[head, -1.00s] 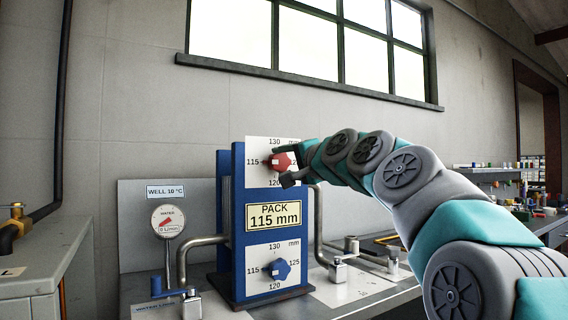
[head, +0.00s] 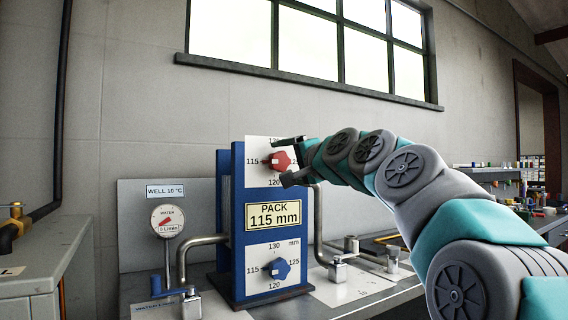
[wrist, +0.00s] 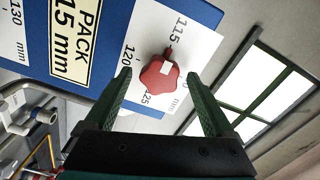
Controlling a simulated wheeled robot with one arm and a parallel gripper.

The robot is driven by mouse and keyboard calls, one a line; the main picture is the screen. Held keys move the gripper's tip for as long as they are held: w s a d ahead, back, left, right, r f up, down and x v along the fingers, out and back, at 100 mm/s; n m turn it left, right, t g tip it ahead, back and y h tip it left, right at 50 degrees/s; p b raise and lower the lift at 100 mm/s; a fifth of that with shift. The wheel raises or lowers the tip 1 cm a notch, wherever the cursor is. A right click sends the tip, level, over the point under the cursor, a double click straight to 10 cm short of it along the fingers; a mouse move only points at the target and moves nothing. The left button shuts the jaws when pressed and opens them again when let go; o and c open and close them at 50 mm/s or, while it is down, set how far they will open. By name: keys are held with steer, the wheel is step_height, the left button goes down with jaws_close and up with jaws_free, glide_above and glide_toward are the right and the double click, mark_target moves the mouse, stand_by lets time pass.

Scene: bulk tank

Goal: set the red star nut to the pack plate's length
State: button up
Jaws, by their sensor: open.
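The red star nut (head: 281,162) sits on the upper white dial of the blue pack, and shows in the wrist view (wrist: 160,74). Its pointer is at the 115 mark. The pack plate (head: 273,216) reads "PACK 115 mm"; part of it shows in the wrist view (wrist: 75,38). My gripper (head: 289,160) is open in front of the upper dial, one finger above the nut and one below. In the wrist view its fingertips (wrist: 158,76) lie on either side of the nut with gaps. Nothing is held. The upper dial's right side is hidden in the head view.
A blue star nut (head: 280,269) sits on the lower dial, pointing at 115. Bent steel pipes (head: 203,241) flank the pack. A water gauge (head: 168,221) stands left. A bench with small items (head: 505,185) is at the right.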

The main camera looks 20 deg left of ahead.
steer(key=b+v, duration=0.1)
steer(key=v, duration=0.6)
steer(key=shift+s+d, duration=0.2)
steer(key=shift+s, duration=0.05)
